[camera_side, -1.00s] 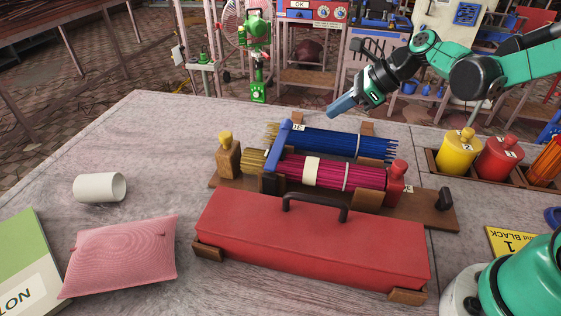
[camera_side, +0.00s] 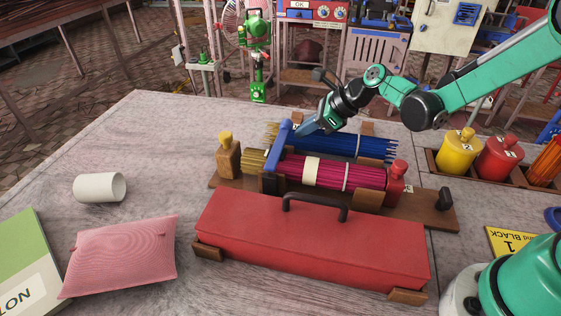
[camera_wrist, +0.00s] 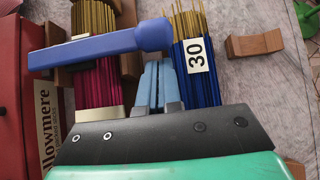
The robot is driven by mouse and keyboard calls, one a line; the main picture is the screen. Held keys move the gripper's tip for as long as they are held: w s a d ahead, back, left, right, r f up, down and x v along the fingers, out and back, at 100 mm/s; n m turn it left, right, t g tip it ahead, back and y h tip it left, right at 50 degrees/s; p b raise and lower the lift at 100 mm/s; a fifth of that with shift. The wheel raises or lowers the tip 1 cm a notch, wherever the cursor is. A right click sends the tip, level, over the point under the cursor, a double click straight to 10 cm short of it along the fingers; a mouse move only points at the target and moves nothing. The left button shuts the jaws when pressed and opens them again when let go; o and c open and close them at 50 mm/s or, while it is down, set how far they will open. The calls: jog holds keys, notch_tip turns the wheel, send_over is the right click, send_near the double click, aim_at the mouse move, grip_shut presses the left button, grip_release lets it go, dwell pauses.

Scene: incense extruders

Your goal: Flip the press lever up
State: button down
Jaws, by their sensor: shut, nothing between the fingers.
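The blue press lever (camera_side: 280,146) lies down across the left part of the stick rack, over the magenta bundle (camera_side: 350,174). In the wrist view the lever (camera_wrist: 90,48) spans from the left to a rounded knob end at the right. My gripper (camera_side: 301,131) is low beside the lever's far end, over the gap near the blue bundle (camera_side: 345,142). In the wrist view its blue fingers (camera_wrist: 158,68) are together and empty, just below the knob end. I cannot tell whether they touch the lever.
A red lidded box (camera_side: 310,240) with a dark handle lies in front of the rack. Jars (camera_side: 457,154) stand at the right. A pink pillow (camera_side: 120,257) and white cup (camera_side: 99,187) lie left.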

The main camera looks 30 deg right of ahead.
jog(key=shift+x, duration=0.95)
jog(key=shift+r, duration=0.15)
jog(key=shift+r, duration=0.3)
jog(key=shift+r+t+h, duration=0.15)
jog(key=shift+t+h, duration=0.15)
jog(key=shift+s+a+r+n+t+h, duration=0.1)
jog(key=shift+r+n+t+h, duration=0.2)
jog(key=shift+r, duration=0.3)
jog(key=shift+s+a+r+n+t+h, duration=0.1)
jog(key=shift+r+n+t+h, duration=0.15)
jog(key=shift+r, duration=0.35)
jog(key=s+a+r+n+t+h, duration=0.2)
jog(key=s+a+r+t, duration=0.1)
jog(key=s+a+r, duration=0.6)
